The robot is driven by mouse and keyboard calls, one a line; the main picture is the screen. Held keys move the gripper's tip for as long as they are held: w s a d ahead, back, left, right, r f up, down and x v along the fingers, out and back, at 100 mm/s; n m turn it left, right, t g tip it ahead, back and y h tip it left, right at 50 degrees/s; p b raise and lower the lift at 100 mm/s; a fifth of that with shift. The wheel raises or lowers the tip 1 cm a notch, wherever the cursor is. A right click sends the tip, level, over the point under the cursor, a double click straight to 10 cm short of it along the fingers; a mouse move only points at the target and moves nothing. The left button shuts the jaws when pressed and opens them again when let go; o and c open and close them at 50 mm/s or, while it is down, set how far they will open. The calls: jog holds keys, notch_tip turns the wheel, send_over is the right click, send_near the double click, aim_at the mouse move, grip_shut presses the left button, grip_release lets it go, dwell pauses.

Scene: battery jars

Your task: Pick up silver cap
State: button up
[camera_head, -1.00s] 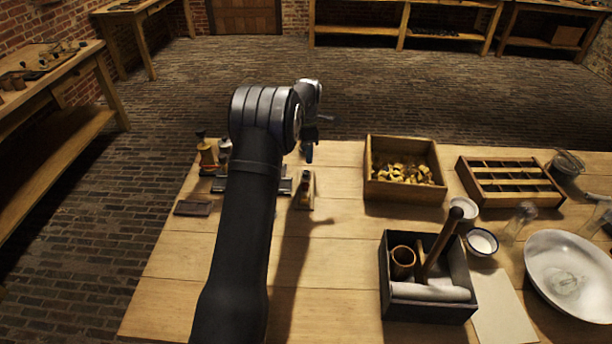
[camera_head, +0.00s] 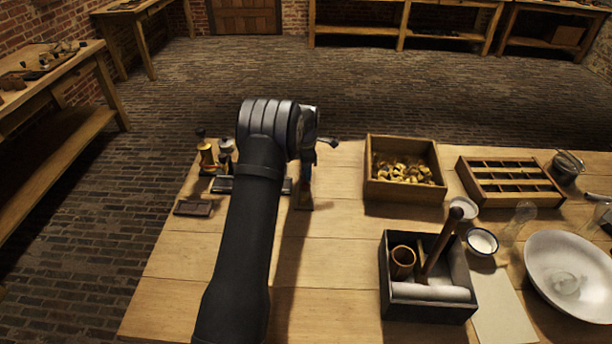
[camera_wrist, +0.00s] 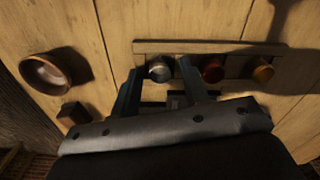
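In the wrist view the silver cap (camera_wrist: 160,70) sits in a long wooden holder (camera_wrist: 225,46), at the left of a row with a red cap (camera_wrist: 212,69) and an amber cap (camera_wrist: 263,72). My gripper (camera_wrist: 160,72) is open. In this view its two dark fingers lie to the left and right of the silver cap, with the right finger between it and the red cap. I cannot tell whether the fingertips are down at the cap's height. In the head view my arm hides the silver cap and the fingers.
The wrist view shows a round brown cup (camera_wrist: 46,72) and a small dark block (camera_wrist: 73,112) at left. In the head view, brass-and-dark jars (camera_head: 207,158) stand left of my arm. A wooden box of brass pieces (camera_head: 404,190) and a black tool tray (camera_head: 428,309) stand to the right.

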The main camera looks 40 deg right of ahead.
jog(key=c, duration=0.8)
